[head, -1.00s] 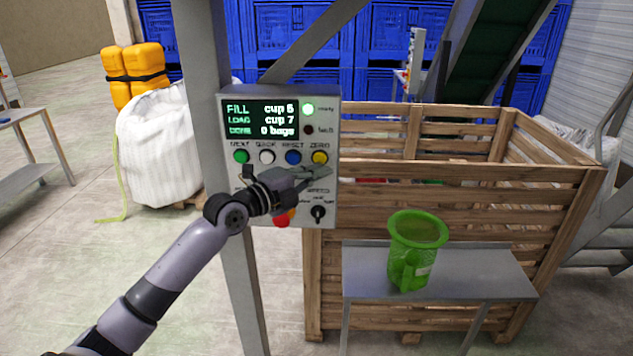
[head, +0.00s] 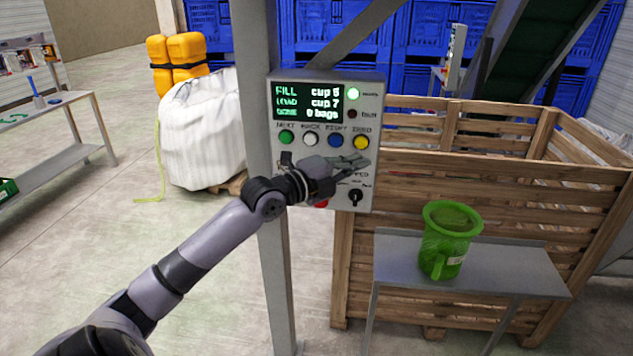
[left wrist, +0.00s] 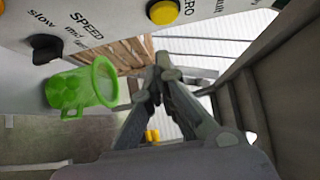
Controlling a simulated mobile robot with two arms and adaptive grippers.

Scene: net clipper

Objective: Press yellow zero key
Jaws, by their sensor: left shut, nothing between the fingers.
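The yellow zero key (head: 361,143) is the rightmost of the coloured round keys on the grey control panel (head: 374,112). It also shows at the top edge of the left wrist view (left wrist: 163,12). My left gripper (head: 364,160) is shut and empty, its fingertips just below the yellow key in the head view. In the left wrist view the closed fingertips (left wrist: 162,60) are below the key, with a visible gap in the picture. Whether they touch the panel, I cannot tell. My right gripper is not in view.
Green (head: 286,137), white (head: 310,139) and blue (head: 335,141) keys sit left of the yellow one. A black speed knob (head: 355,197) and a partly hidden red button (head: 321,204) are below. A green jug (head: 447,240) stands on a metal shelf (head: 520,272) before a wooden crate (head: 480,170).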

